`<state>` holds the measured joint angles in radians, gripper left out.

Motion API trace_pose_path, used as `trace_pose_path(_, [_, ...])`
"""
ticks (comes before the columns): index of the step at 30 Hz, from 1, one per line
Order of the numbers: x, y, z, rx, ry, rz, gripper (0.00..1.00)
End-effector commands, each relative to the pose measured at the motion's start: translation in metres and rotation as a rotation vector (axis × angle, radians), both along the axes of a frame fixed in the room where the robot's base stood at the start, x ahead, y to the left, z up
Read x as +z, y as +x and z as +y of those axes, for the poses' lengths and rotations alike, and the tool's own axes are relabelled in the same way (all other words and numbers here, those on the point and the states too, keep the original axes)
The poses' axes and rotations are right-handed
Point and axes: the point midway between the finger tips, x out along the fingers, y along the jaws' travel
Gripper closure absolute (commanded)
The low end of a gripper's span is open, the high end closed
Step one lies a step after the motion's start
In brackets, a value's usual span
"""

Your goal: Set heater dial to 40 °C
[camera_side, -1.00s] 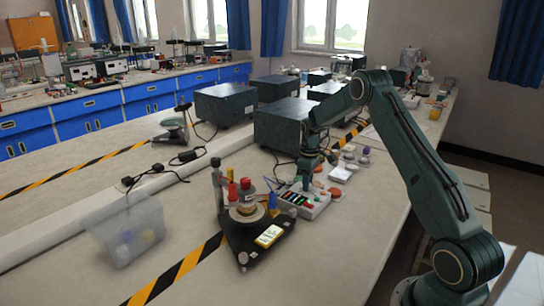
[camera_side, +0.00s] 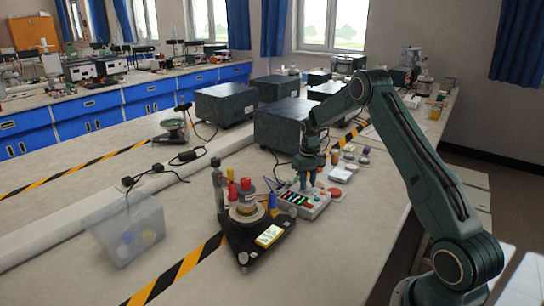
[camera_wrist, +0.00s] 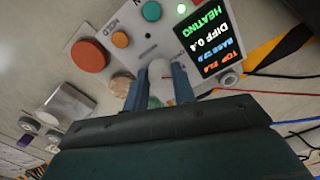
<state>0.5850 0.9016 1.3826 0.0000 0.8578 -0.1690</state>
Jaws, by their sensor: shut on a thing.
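The heater control box (camera_side: 318,207) lies on the bench in the side view, with a dark display of coloured text. My gripper (camera_side: 308,186) points down over its far part. In the wrist view, my gripper (camera_wrist: 160,78) has its two blue-grey fingers on either side of a pale round dial (camera_wrist: 158,70), shut on it. The lit display (camera_wrist: 207,45) shows "HEATING" in green and "DIFF 0.4"; the base and top values are hard to read. The dial's pointer and scale cannot be made out.
A black stand (camera_side: 258,238) with coloured parts is left of the box. A clear bin (camera_side: 128,228) stands further left. A red-orange disc (camera_wrist: 90,55) is beside the dial. Dark equipment boxes (camera_side: 283,128) are behind. Bench at the front right is clear.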

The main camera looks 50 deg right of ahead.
Motion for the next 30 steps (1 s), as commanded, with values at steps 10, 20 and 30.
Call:
trace_pose_path(10, [0.0012,0.0005,-0.0002,-0.156,-0.001,-0.002,0.97])
trace_pose_path(20, [0.0014,0.0006,-0.0004,-0.175,-0.001,-0.002,0.97])
trace_pose_path(30, [0.0010,0.0005,-0.0002,-0.174,-0.001,-0.002,0.52])
